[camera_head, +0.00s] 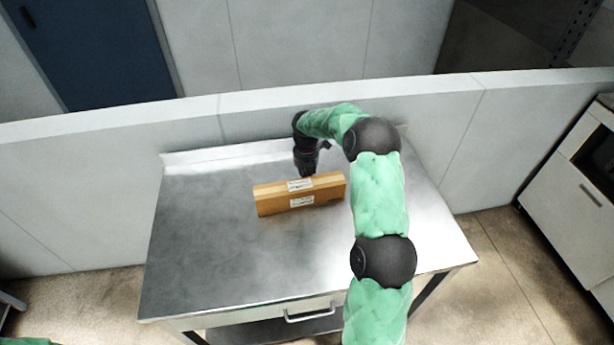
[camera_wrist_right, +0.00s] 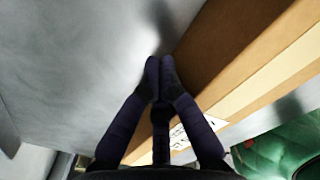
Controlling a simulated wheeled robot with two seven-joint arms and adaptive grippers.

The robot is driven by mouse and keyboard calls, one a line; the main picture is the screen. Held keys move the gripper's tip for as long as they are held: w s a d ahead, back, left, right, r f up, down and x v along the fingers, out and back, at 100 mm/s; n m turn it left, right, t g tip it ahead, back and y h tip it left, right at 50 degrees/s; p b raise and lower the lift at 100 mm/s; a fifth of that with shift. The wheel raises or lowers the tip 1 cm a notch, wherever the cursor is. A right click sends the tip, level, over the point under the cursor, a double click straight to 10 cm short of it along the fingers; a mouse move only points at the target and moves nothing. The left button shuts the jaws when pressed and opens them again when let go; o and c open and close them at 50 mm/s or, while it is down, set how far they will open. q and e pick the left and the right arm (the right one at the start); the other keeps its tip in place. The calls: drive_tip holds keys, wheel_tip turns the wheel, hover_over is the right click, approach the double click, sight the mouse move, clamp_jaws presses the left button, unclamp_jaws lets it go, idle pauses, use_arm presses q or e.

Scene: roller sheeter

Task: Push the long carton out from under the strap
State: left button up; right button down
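The long carton (camera_head: 299,195) is brown, with white labels and a paler tape band along it. My left gripper is out of view.
A low pale wall (camera_head: 100,160) runs behind the table, and the table has a raised back edge. The table's left part and front are clear. A white cabinet (camera_head: 575,190) stands at the right, apart from the table.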

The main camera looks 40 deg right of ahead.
drive_tip(key=s+a+p, duration=0.1)
drive_tip(key=s+a, duration=0.1)
drive_tip(key=a, duration=0.1)
drive_tip(key=s+a+p, duration=0.1)
drive_tip(key=s+a, duration=0.2)
drive_tip(key=a, duration=0.1)
drive_tip(key=s+a+p, duration=0.1)
drive_tip(key=s+a, duration=0.1)
drive_tip(key=a, duration=0.2)
drive_tip(key=shift+s+r+p, duration=0.1)
drive_tip(key=shift+s+p, duration=0.25)
drive_tip(key=shift+p, duration=0.05)
drive_tip(key=shift+s+a, duration=0.15)
drive_tip(key=shift+a, duration=0.1)
drive_tip(key=shift+d+r, duration=0.1)
drive_tip(key=shift+r, duration=0.25)
wheel_tip(320, 180, up, 11)
drive_tip(key=shift+r, duration=0.15)
